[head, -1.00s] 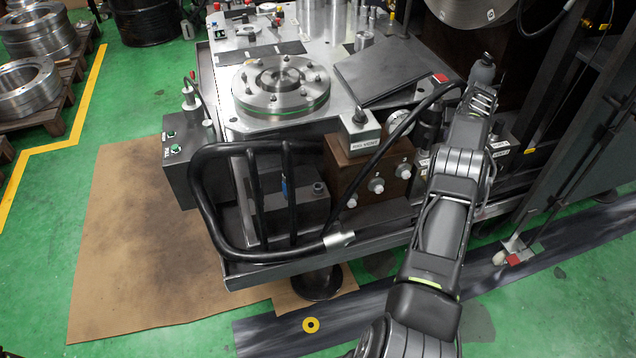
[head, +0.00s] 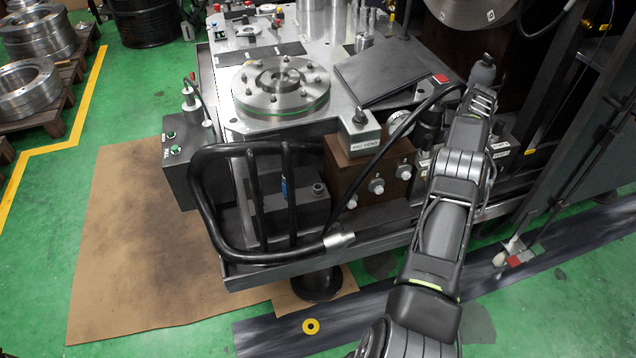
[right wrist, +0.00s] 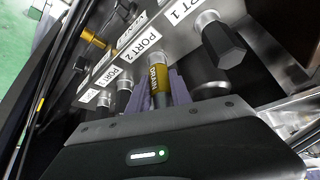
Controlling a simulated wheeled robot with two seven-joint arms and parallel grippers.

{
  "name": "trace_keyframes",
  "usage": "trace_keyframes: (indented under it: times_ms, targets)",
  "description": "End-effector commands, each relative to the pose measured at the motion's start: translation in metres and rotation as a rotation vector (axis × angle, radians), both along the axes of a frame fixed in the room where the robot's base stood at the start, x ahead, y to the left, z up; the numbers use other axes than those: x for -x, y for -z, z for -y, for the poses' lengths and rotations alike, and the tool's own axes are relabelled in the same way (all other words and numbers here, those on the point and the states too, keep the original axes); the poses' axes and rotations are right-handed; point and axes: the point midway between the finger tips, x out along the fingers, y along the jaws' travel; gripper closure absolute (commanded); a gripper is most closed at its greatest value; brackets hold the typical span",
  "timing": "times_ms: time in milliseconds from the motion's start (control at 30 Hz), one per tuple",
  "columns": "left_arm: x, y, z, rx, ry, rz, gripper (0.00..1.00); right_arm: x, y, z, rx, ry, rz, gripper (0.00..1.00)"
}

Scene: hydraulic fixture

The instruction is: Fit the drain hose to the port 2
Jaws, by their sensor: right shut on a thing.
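The drain hose's yellow end (right wrist: 158,82), marked DRAIN, is between the purple-grey fingers of my right gripper (right wrist: 163,88) in the right wrist view. The gripper is shut on it. The hose end points up at the manifold face just below the PORT 2 label (right wrist: 142,54). Its tip looks close to or against the port there; I cannot tell whether it is seated. In the head view my right arm reaches to the fixture's right side, and its fingers and the port are hidden. My left gripper is not in view.
A dark capped fitting (right wrist: 226,46) stands right of the hose end, and metal fittings (right wrist: 123,96) stand to the left. A black hose (head: 400,130) arches beside my right arm. A brown block with white knobs (head: 377,186) and a gauge (head: 400,123) sit left of it.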

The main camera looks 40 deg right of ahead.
Motion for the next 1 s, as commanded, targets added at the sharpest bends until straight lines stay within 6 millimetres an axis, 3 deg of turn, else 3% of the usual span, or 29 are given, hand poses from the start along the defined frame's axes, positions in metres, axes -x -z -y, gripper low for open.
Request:
trace_keyframes:
  times_ms: [200,233,500,1000]
  targets:
    - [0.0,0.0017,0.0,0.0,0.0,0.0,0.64,0.0,0.0014,0.0,0.0,0.0,0.0,1.0]
    - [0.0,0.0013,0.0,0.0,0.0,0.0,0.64,0.0,0.001,0.0,0.0,0.0,0.0,0.72]
    - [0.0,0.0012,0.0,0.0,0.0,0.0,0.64,0.0,0.0009,0.0,0.0,0.0,0.0,0.5]
    - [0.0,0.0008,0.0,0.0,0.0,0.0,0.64,0.0024,-0.0084,-0.0026,0.0,0.001,0.001,0.49]
